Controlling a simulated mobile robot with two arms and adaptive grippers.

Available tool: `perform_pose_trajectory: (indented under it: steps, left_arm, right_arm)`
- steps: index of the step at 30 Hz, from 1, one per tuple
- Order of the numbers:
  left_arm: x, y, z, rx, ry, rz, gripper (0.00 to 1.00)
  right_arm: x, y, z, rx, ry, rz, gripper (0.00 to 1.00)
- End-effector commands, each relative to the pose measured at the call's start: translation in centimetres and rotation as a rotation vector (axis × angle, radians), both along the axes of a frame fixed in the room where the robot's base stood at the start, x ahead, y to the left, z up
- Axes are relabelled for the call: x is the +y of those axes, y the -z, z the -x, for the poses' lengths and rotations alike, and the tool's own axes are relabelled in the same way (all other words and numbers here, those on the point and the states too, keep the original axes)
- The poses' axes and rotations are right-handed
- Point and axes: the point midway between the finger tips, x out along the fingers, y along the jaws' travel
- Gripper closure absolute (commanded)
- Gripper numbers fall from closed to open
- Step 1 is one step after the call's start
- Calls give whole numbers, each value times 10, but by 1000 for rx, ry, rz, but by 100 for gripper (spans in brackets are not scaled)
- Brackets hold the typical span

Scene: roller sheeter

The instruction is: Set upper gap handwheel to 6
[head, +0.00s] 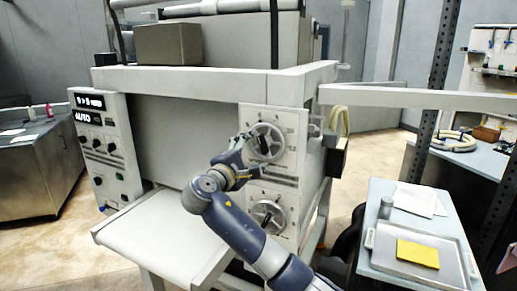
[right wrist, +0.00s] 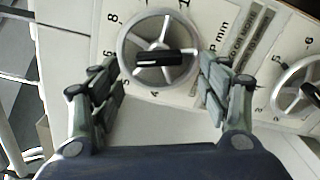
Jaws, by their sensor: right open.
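The upper gap handwheel (head: 267,142) is a grey spoked wheel on a white dial plate on the front of the machine. In the right wrist view the handwheel (right wrist: 127,38) has a black grip bar across its middle, lying nearly level in the picture. Numbers such as 8, 6 and 4 ring it; I cannot tell which one it is set to. My right gripper (head: 245,150) is at the left side of the wheel, seen from the head. In the right wrist view my right gripper (right wrist: 158,62) is open, with its fingers on either side of the wheel's lower part; contact is unclear. My left gripper is not in view.
A second, lower handwheel (head: 268,214) sits below, partly behind my right arm. A control panel (head: 105,150) is at the left and a white feed table (head: 165,240) juts out below. A side table at the right holds a tray (head: 385,262) with a yellow pad (head: 418,254).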

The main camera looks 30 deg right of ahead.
Motion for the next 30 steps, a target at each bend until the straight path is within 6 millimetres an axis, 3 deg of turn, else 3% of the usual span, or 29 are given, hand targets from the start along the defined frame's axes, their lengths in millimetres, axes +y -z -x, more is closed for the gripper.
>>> perform_pose_trajectory:
  steps: [6, 12, 30]
  left_arm:
    - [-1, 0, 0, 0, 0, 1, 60]
    - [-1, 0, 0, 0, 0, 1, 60]
    - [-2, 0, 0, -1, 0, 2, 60]
  right_arm:
    - [40, 0, 23, -1, -4, -1, 30]
    - [58, 1, 35, 1, -1, -1, 30]
    - [61, 0, 37, 0, 0, -1, 30]
